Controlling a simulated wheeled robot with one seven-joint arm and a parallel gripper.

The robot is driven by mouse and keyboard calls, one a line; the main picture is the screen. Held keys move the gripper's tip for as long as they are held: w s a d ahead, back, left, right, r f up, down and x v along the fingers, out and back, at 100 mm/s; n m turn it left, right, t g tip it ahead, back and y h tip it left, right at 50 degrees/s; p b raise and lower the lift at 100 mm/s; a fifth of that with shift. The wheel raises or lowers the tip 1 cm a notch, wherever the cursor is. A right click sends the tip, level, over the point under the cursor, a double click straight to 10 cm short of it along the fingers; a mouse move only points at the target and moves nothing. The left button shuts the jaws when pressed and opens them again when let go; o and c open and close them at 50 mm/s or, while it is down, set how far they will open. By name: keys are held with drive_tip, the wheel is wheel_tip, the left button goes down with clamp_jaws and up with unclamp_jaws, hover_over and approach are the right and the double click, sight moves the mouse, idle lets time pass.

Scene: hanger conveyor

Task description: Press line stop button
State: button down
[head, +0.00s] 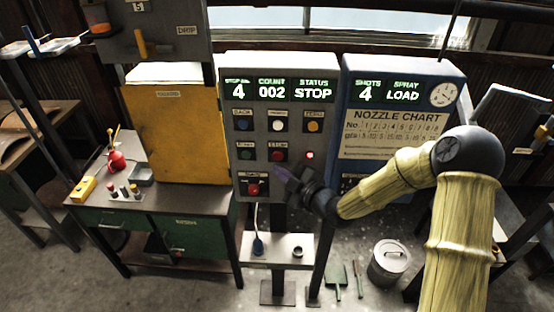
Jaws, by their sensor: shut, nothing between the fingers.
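A grey control panel (263,95) stands in the middle of the head view. Its displays read 4, 002 and STOP. A red button (278,156) sits in the second button row, under a small label that seems to read STOP. A larger red button (253,188) sits alone lower left on the panel; its label is too small to read. My gripper (281,173) is shut and empty, with its tips just below the upper red button and right of the lower one. I cannot tell whether the tips touch the panel.
Blue, white, orange and dark green buttons share the panel, with a lit red lamp (310,155) at right. A blue nozzle cabinet (400,95) stands right. A yellow guard panel (175,130) and workbench (150,200) stand left. A small shelf (277,248) is below.

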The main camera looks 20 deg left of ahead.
drive_tip(key=s, duration=0.1)
drive_tip(key=s+b, duration=0.1)
drive_tip(key=shift+s+d, duration=0.3)
drive_tip(key=shift+d, duration=0.05)
drive_tip(key=s+d+f+m+g+h, duration=0.1)
drive_tip(key=d+f+m+h, duration=0.1)
drive_tip(key=d+m+h, duration=0.6)
drive_tip(key=s+d+f+m+g+h, duration=0.1)
drive_tip(key=s+d+f+m+h, duration=0.15)
drive_tip(key=d, duration=0.85)
drive_tip(key=s+d+r+m+g+h, duration=0.3)
drive_tip(key=s+d+m+g+h, duration=0.1)
drive_tip(key=s+d+m, duration=0.7)
drive_tip(key=s+d, duration=0.1)
drive_tip(key=s, duration=0.2)
drive_tip(key=shift+d+r, duration=0.2)
drive_tip(key=shift+d, duration=0.05)
